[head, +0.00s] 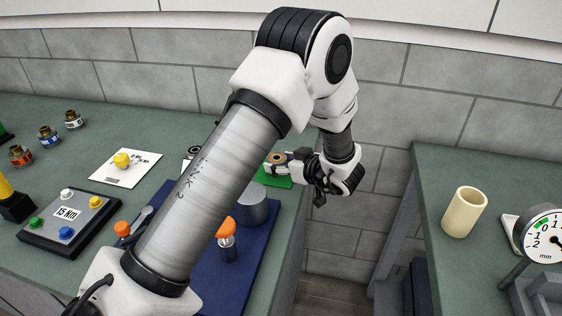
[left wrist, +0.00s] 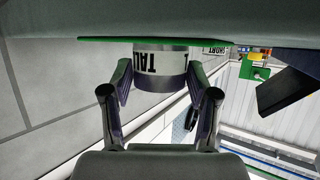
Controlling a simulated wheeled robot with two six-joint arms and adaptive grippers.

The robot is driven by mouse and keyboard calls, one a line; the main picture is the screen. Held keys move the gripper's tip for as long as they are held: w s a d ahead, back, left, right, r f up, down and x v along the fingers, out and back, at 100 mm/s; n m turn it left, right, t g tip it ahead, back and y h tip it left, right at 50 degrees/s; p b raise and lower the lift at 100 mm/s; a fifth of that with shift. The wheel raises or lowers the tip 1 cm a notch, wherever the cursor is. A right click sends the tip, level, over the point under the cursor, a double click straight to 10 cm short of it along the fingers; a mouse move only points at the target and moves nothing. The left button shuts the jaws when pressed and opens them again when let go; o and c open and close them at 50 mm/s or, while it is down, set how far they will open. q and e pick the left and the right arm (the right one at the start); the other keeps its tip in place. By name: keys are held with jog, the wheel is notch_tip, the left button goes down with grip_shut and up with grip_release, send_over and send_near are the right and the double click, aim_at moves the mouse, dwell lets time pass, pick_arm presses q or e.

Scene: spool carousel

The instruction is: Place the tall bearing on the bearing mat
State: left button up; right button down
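The tall bearing (head: 277,158), an orange-brown ring with a pale body, is over the green bearing mat (head: 283,182) at the bench's right end. In the left wrist view, upside down, the bearing (left wrist: 158,65) shows its "TALL" label and its end meets the green mat strip (left wrist: 105,41); whether it fully rests there I cannot tell. My left gripper (head: 292,158) reaches it from the right. My right gripper is not in view.
A grey cylinder (head: 252,204) and an orange-topped tool (head: 226,240) stand on a blue mat (head: 215,285). A button box (head: 68,215) is at left. Across a gap, the right bench holds a cream cylinder (head: 464,211) and a dial gauge (head: 542,236).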

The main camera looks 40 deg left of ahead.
pick_arm(q)
jog(key=shift+o, duration=0.8)
jog(key=shift+r, duration=0.3)
jog(key=w+p+v, duration=0.1)
jog(key=p+v, duration=0.8)
jog(key=v, duration=0.2)
jog(key=shift+s+d, duration=0.45)
jog(key=shift+s, duration=0.05)
